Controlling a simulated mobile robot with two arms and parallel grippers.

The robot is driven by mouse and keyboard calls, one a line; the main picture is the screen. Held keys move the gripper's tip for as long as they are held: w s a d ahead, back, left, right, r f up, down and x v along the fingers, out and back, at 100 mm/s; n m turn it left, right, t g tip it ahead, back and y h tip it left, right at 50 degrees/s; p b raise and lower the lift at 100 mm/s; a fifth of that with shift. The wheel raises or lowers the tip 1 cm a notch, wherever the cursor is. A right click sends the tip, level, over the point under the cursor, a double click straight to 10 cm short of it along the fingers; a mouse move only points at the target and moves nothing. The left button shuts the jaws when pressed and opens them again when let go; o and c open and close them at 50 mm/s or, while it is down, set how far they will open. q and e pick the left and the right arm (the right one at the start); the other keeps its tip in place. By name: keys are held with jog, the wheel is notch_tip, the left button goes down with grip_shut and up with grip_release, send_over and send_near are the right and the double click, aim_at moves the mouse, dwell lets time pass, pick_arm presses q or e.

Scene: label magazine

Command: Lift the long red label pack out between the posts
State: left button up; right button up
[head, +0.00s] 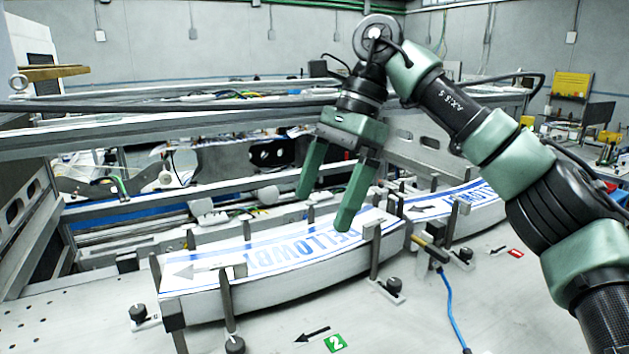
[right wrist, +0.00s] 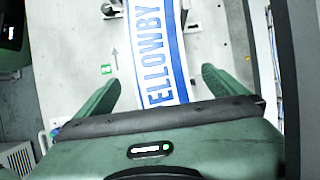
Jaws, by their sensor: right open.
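A long, curved white label pack (head: 290,285) with blue stripes and blue lettering lies between upright metal posts (head: 227,305). A second white pack with blue print (head: 480,208) continues the row at the right. No pack with red print shows. My right gripper (head: 325,208) is open and empty above the right half of the nearer pack, fingers pointing down. In the right wrist view the lettered pack (right wrist: 158,50) shows beyond and between the open fingers (right wrist: 160,76). Contact cannot be told. My left gripper is not in view.
Black knobs (head: 138,313) stand along the near side of the packs. A green number 2 marker (head: 335,343) and a red marker (head: 515,253) lie on the pale plate. A blue cable (head: 453,310) runs down from a connector. Metal rails (head: 130,205) cross behind.

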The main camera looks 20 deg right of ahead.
aim_at(307, 245)
jog(key=x, duration=0.6)
jog(key=shift+s+f+p, duration=0.1)
jog(key=shift+s+p, duration=0.05)
jog(key=shift+p, duration=0.25)
jog(key=shift+s+a+f, duration=0.1)
jog(key=shift+a+f, duration=0.2)
jog(key=shift+f, duration=0.2)
jog(key=c, duration=1.9)
jog(key=shift+r+p, duration=5.55)
jog(key=shift+r, duration=1.05)
